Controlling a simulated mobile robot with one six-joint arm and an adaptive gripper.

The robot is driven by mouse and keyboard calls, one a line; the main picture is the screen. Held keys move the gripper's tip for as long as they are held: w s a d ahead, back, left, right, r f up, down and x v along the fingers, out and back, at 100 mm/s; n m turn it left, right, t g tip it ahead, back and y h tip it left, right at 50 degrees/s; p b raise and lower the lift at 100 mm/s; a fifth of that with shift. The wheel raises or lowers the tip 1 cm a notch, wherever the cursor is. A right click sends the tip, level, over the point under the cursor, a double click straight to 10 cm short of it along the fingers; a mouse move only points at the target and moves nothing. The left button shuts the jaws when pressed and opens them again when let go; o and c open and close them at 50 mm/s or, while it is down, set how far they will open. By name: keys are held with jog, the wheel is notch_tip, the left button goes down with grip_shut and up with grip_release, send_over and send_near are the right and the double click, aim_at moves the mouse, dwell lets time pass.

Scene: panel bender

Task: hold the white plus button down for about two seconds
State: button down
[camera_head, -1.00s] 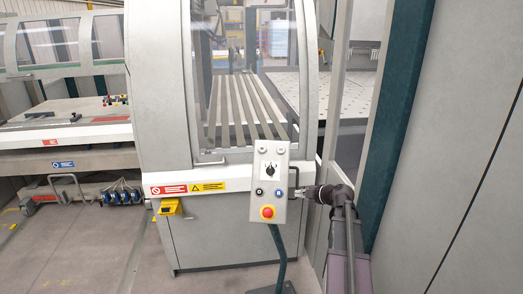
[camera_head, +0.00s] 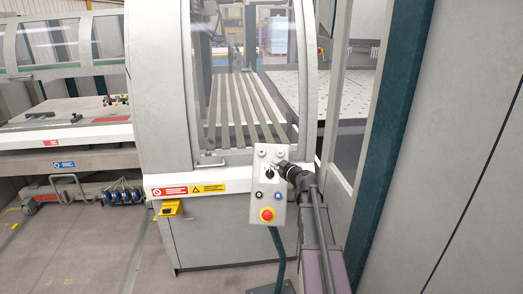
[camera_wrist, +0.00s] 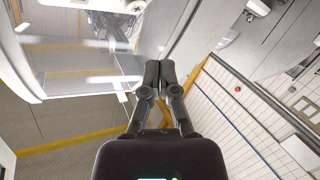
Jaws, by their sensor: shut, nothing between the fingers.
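The grey control box (camera_head: 267,207) stands on a dark green post in the head view. Two small pale round buttons sit at its top, one at the left (camera_head: 262,153) and one at the right (camera_head: 280,154). I cannot read a plus on either. My gripper (camera_head: 281,164) is at the box's upper right, just below the right pale button. Whether it touches the box I cannot tell. In the wrist view my gripper's fingers (camera_wrist: 160,68) are together and empty.
Below the pale buttons are a selector switch (camera_head: 269,173), a black button (camera_head: 259,195), a blue button (camera_head: 277,196) and a red emergency stop (camera_head: 267,214). The machine's clear guard (camera_head: 235,80) rises behind. A grey wall (camera_head: 470,150) stands at the right.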

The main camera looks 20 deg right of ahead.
aim_at(259, 150)
jog(key=w+a+r+m+t+h+p, duration=0.1)
jog(key=w+a+r+m+h+p, duration=0.1)
jog(key=w+r+m, duration=0.3)
jog(key=w+a+m, duration=0.1)
jog(key=m, duration=0.2)
jog(key=shift+w+a+m+t+h, duration=0.25)
jog(key=shift+w+m+t+h, duration=0.05)
jog(key=shift+w+t, duration=0.1)
jog(key=shift+w+d+f+b, duration=0.6)
jog(key=shift+w+f+b, duration=0.3)
jog(key=shift+w, duration=0.05)
jog(key=shift+w+d+f+b, duration=0.6)
jog(key=shift+w+f+b, duration=0.3)
jog(key=shift+w+f, duration=0.1)
jog(key=shift+w+d+f+b, duration=0.6)
jog(key=shift+w+f+b, duration=0.25)
jog(key=shift+w+b, duration=0.1)
jog(key=shift+w+d+f+b, duration=0.3)
jog(key=shift+w+f+b, duration=0.2)
jog(key=shift+w, duration=0.15)
dwell(0.9)
jog(key=shift+s, duration=0.1)
dwell(1.5)
jog(key=shift+s+a+r+p, duration=0.35)
jog(key=shift+s+r+p, duration=0.15)
jog(key=shift+r+p, duration=0.05)
